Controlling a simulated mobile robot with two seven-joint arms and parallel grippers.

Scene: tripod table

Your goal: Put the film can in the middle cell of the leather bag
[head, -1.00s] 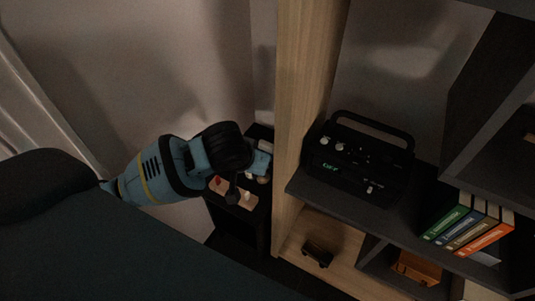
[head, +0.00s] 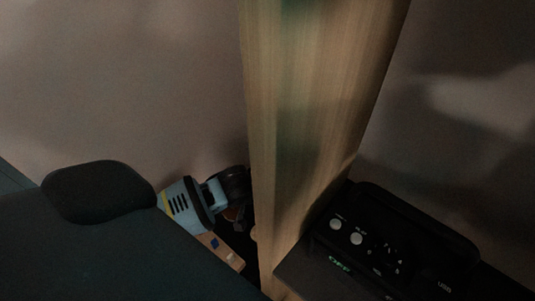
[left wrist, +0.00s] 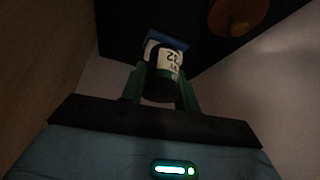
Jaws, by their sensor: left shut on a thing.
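The film can (left wrist: 165,75), a dark cylinder with a pale label bearing dark print, sits between the fingers of my left gripper (left wrist: 160,80) in the left wrist view. The gripper is shut on it. In the head view my left gripper (head: 238,212) is low beside the left face of a wooden panel, partly hidden by it and in shadow; the can cannot be made out there. I cannot identify the leather bag in the current views. My right gripper is not in view.
The tall wooden panel (head: 300,130) stands close right of my left gripper. Right of it is a black radio (head: 395,240) on a shelf. A light wooden piece (head: 225,250) lies below the gripper. In the left wrist view, a blue-edged object (left wrist: 160,40) and a round orange-brown object (left wrist: 238,15) are beyond the can.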

